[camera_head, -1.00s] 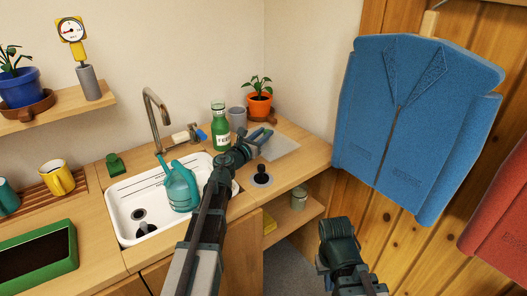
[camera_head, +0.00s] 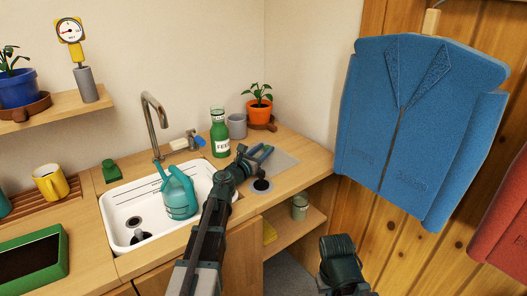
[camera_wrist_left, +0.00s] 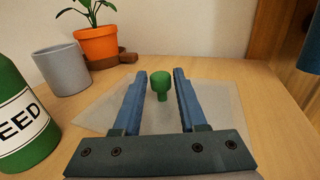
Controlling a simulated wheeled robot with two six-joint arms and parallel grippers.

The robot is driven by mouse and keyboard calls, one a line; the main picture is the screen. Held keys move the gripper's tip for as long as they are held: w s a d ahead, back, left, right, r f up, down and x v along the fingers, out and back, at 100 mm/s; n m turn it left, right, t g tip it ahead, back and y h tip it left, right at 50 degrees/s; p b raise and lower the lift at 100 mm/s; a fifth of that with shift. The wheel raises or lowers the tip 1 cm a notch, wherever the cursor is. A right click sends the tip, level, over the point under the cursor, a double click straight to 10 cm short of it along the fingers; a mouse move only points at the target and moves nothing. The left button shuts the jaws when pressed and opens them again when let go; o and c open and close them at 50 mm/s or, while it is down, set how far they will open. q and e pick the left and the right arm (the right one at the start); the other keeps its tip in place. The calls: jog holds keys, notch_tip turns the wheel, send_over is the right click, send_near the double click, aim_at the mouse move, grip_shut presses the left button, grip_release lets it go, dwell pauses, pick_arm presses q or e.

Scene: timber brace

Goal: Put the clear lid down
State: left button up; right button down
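The clear lid is a flat translucent sheet (camera_head: 284,163) on the counter, right of the watering can. The left wrist view shows its pale sheet (camera_wrist_left: 222,106) and its green knob (camera_wrist_left: 160,84). My left gripper (camera_head: 261,153) is over the lid, its two blue fingers apart. In the left wrist view the left gripper (camera_wrist_left: 161,76) has the knob between its fingertips, with a thin gap on each side. The lid looks flat on the counter, but its underside is hidden. My right arm shows at the bottom, and its gripper fingers are not visible.
A green feed bottle (camera_head: 219,135), a grey cup (camera_head: 237,126) and an orange plant pot (camera_head: 259,114) stand behind the lid. A sink (camera_head: 122,205) with a teal watering can (camera_head: 179,193) is to the left.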

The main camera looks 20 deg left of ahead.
pick_arm(q)
jog(key=shift+o, duration=1.2)
jog(key=shift+r, duration=0.15)
jog(key=shift+s+a, duration=0.1)
jog(key=shift+s, duration=0.2)
jog(key=v, duration=1.1)
jog(key=shift+s+a, duration=0.1)
jog(key=shift+s, duration=0.05)
jog(key=shift+r, duration=0.1)
